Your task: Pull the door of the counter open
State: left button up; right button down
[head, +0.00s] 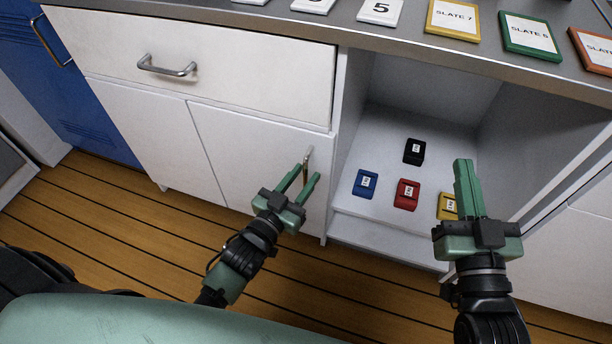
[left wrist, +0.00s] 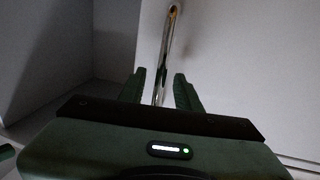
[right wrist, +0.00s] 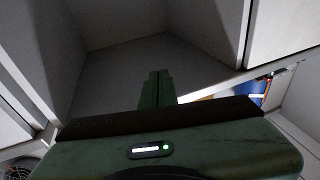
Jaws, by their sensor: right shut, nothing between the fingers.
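The counter's white door (head: 245,150) is closed, with a vertical metal handle (head: 307,160) near its right edge. My left gripper (head: 300,180) is at this handle, with its fingers apart. In the left wrist view the handle (left wrist: 168,40) runs down between the two open fingers (left wrist: 160,90), with gaps visible beside it. Whether a finger touches it is not clear. My right gripper (head: 466,165) is shut and empty, in front of the open compartment; it also shows shut in the right wrist view (right wrist: 158,75).
The open compartment (head: 385,120) right of the door holds small black (head: 414,151), blue (head: 365,183), red (head: 406,194) and yellow (head: 447,206) boxes. A drawer (head: 220,60) with a bar handle is above the door. Labelled plates line the countertop (head: 330,22). The wooden floor (head: 110,215) in front is clear.

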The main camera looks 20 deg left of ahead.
pick_arm(q)
jog(key=shift+w+d, duration=0.15)
jog(key=shift+w, duration=0.4)
grip_shut()
dwell(1.1)
